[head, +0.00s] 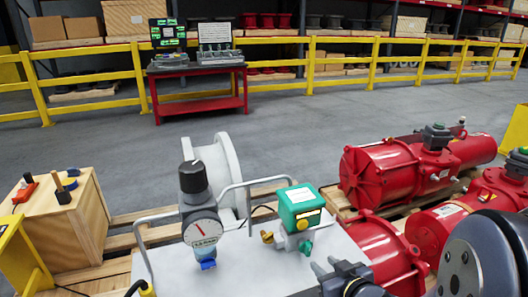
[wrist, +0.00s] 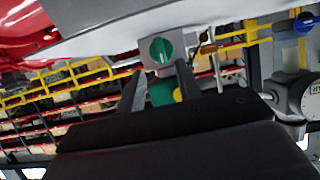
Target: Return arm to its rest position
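My gripper (head: 325,268) is at the bottom of the head view, in front of and to the right of the green valve box (head: 300,207). In the wrist view, my gripper (wrist: 160,78) has its two dark fingers apart, with nothing held between them. A green knob (wrist: 161,50) on a grey block shows just beyond the fingertips, and part of the green box (wrist: 161,92) shows between the fingers. In the head view the green knob (head: 306,247) sits below the box, apart from the fingers. The rest position is not marked in view.
A pressure gauge (head: 203,229) with a black-capped regulator stands left of the box, near grey pipe rails. Red actuators (head: 385,175) lie at the right. A wooden crate (head: 65,225) stands at the left. Open floor (head: 290,130) lies behind, before a yellow railing (head: 345,62).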

